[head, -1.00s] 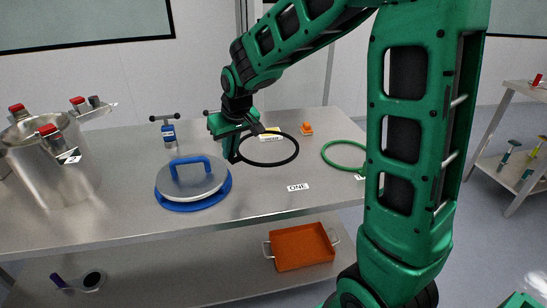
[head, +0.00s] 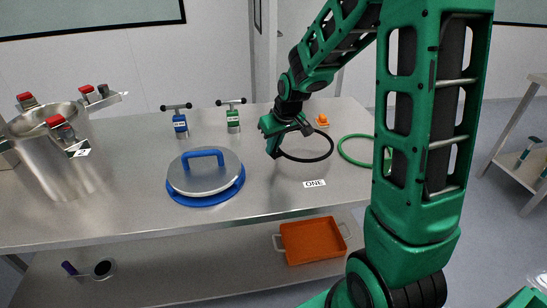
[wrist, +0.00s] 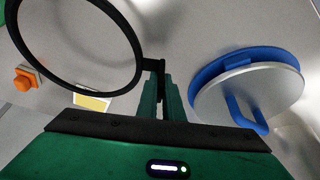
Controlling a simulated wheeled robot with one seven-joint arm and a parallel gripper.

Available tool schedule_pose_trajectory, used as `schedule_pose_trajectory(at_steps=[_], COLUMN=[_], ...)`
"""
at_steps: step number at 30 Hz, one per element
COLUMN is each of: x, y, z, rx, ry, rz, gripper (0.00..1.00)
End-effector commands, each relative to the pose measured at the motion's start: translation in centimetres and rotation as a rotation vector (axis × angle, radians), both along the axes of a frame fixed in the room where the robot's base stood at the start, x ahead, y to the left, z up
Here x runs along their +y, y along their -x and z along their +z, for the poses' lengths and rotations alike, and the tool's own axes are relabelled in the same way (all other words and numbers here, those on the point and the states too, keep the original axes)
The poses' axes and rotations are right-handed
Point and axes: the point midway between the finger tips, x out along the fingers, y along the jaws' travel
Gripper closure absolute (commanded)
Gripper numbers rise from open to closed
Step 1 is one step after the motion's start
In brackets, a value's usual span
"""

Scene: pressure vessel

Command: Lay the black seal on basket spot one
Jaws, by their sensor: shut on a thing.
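My gripper (head: 277,147) is shut on the black seal (head: 318,159), a thin black ring, at its left edge in the head view. The ring sticks out to the right of the jaws, roughly level and apparently above the bench. In the wrist view the gripper's fingers (wrist: 161,95) pinch a tab on the side of the seal (wrist: 80,92). A white label reading ONE (head: 314,183) lies on the bench in front of the ring.
A steel lid with a blue handle (head: 205,175) lies on a blue ring left of my gripper. A green ring (head: 345,157) and an orange knob (head: 322,120) are to the right. Two clamps (head: 233,120) stand behind. A steel pot (head: 60,160) is far left. An orange tray (head: 312,241) sits below.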

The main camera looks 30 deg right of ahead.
Motion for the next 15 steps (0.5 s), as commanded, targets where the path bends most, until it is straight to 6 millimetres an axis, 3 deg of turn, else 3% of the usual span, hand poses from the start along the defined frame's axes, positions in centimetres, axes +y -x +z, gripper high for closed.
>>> schedule_pose_trajectory(at_steps=[15], x=[-0.7], y=[0.1], z=[-4.5], rx=[0.0], ry=[0.0], rz=[0.0], gripper=[1.0])
